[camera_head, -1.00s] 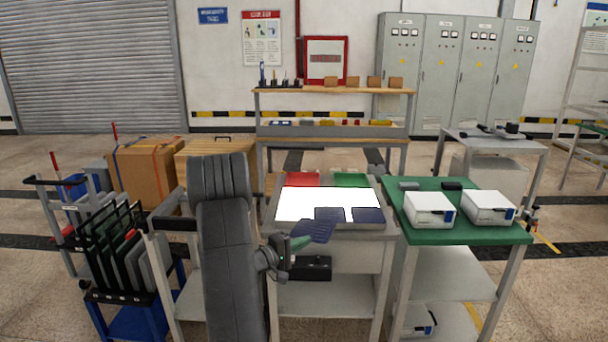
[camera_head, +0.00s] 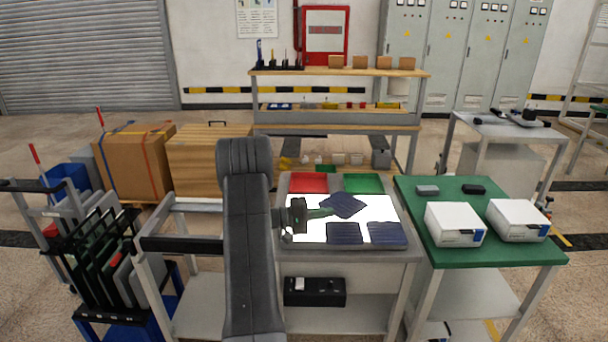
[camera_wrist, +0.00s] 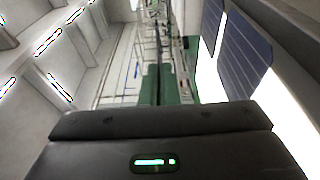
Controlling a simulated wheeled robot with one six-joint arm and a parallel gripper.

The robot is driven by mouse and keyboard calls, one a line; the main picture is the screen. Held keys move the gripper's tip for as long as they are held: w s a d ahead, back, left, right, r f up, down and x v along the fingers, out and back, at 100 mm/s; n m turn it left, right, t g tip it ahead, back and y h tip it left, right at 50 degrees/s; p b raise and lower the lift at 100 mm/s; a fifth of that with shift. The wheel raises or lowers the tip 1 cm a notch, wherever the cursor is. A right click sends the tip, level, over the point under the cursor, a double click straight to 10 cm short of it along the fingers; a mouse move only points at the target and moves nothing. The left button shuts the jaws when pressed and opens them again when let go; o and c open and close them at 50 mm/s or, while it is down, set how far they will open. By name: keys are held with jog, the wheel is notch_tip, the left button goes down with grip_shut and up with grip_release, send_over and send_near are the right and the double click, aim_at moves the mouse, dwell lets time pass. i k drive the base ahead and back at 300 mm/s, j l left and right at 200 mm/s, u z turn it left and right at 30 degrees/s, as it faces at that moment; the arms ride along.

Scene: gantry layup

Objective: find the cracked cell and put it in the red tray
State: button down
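My gripper (camera_head: 325,211) is shut on a dark blue cell (camera_head: 345,204) and holds it, tilted, over the glowing light table (camera_head: 375,206). Two other dark blue cells, a left one (camera_head: 345,233) and a right one (camera_head: 387,233), lie along the table's front edge. The red tray (camera_head: 308,183) sits at the table's back left, behind the held cell. In the wrist view my green fingers (camera_wrist: 165,86) are close together, and dark cells (camera_wrist: 246,55) show on the right against the bright surface. No crack can be made out at this size.
A green tray (camera_head: 362,183) is beside the red one. To the right is a green-topped bench (camera_head: 440,256) with two white boxes (camera_head: 455,223). A rack cart (camera_head: 95,265) stands at the left. A wooden workbench (camera_head: 340,127) is behind.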

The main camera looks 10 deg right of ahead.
aim_at(308, 187)
jog(key=i, duration=1.25)
